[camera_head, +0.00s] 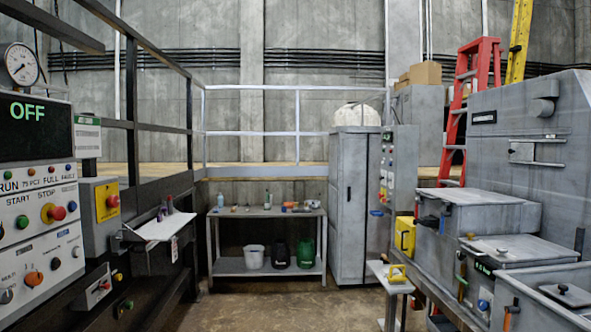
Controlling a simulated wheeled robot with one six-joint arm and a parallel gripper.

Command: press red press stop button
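A control panel (40,240) stands at the left edge, cut off by the frame, with a display reading "OFF" (27,112). Below the display are the words "START" and "STOP". A red mushroom button on a yellow collar (57,212) sits under "STOP" and faces right. A second red mushroom button (113,202) is on a yellow plate on a grey box (88,228) just right of the panel. I cannot tell from the lettering which one is the press stop. My gripper is not in view.
A metal workbench (265,212) with bottles and buckets stands at the back, beside a tall grey cabinet (352,200). Grey machinery (530,140) fills the right side. A small shelf with a sheet (162,227) juts out at left. The middle floor (270,305) is clear.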

